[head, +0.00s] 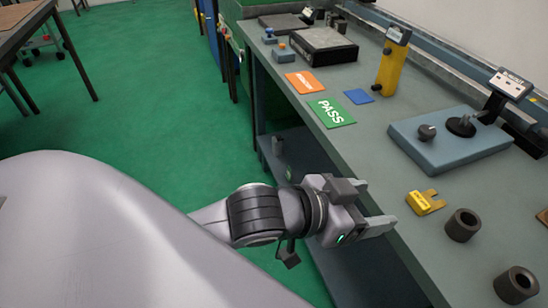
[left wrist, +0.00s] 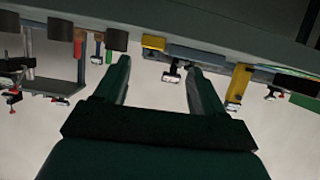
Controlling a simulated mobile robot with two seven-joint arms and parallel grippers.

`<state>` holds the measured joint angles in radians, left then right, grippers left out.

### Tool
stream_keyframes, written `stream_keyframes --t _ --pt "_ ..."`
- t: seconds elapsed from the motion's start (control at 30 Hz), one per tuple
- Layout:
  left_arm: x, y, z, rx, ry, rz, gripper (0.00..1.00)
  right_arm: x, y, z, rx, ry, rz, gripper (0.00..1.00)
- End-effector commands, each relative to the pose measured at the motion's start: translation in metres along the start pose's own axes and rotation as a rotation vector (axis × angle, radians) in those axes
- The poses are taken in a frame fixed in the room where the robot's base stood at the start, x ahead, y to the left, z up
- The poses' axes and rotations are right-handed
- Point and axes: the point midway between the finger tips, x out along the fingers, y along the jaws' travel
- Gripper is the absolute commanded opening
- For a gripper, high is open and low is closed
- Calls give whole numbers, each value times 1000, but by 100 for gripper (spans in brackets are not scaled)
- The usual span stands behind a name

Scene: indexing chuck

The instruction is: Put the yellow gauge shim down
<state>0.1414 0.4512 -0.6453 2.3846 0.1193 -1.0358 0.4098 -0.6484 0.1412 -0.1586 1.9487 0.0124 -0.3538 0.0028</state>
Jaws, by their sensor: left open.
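The yellow gauge shim (head: 419,204), a small forked plate, lies on the grey-green bench top near its front edge. A yellow piece that looks like it shows beyond my fingers in the left wrist view (left wrist: 153,43). My left gripper (head: 378,205) is open and empty, just left of the shim at the bench's front edge, apart from it. Its two spread fingers also show in the left wrist view (left wrist: 158,66), with nothing between them. My right gripper is not in view.
Two dark hollow cylinders (head: 462,225) stand right of the shim. A blue fixture plate (head: 450,146) with a dial indicator (head: 510,84) is behind it. A green PASS card (head: 331,112), an orange card (head: 305,82) and a yellow upright block (head: 392,68) are farther along the bench.

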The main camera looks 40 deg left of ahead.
Motion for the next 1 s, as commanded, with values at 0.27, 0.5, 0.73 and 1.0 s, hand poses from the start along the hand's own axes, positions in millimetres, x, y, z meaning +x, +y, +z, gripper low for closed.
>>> stream_keyframes --t 0.27,0.5,0.73,1.0 --pt "19 -40 118 -131 -63 -124 70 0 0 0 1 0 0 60" --pt "-13 -60 244 -162 -176 -266 70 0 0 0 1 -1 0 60" --pt "-42 -63 298 -154 -238 -326 70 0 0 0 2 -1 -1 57" --pt "-44 -63 300 -150 -240 -329 43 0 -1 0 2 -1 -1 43"
